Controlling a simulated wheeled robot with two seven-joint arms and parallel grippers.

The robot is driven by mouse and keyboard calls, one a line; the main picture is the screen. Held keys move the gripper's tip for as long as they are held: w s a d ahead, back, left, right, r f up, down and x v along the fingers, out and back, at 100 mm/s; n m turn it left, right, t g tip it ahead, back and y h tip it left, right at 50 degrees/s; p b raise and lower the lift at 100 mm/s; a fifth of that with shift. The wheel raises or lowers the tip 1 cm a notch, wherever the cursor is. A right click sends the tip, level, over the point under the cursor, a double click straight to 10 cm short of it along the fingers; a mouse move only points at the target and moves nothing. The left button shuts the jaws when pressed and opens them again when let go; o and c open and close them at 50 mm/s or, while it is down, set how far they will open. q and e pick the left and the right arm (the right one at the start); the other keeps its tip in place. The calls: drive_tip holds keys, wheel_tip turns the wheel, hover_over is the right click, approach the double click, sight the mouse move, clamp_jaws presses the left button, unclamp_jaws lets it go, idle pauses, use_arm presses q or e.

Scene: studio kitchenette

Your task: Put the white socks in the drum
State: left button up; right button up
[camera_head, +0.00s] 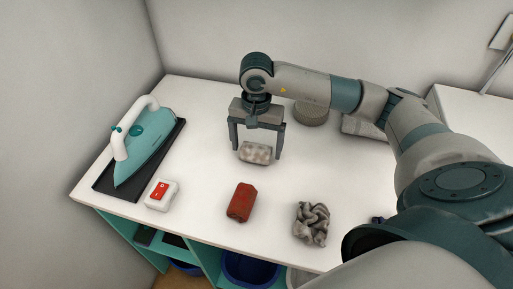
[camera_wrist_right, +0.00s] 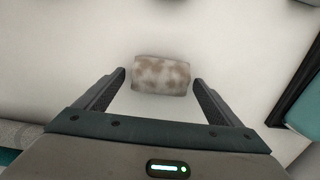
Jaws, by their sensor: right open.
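A pale bundle with brown mottling, which looks like the white socks (camera_head: 255,153), lies on the white table. My right gripper (camera_head: 256,150) points down over it, open, with one finger on each side. In the right wrist view the bundle (camera_wrist_right: 161,75) lies between and slightly beyond the fingertips, with a gap showing on both sides. I cannot tell if the fingertips touch the table. I cannot make out the drum in these views. My left gripper is not in view.
An iron (camera_head: 146,143) stands on a dark pad at the left. A white and red box (camera_head: 161,195), a dark red bundle (camera_head: 241,202) and a crumpled grey cloth (camera_head: 312,223) lie near the front edge. A ribbed grey round thing (camera_head: 311,114) stands behind my forearm. A blue tub (camera_head: 248,270) sits below.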

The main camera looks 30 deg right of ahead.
drive_tip(key=shift+f, duration=0.35)
drive_tip(key=shift+c, duration=0.3)
drive_tip(key=c, duration=1.1)
drive_tip(key=shift+r, duration=0.15)
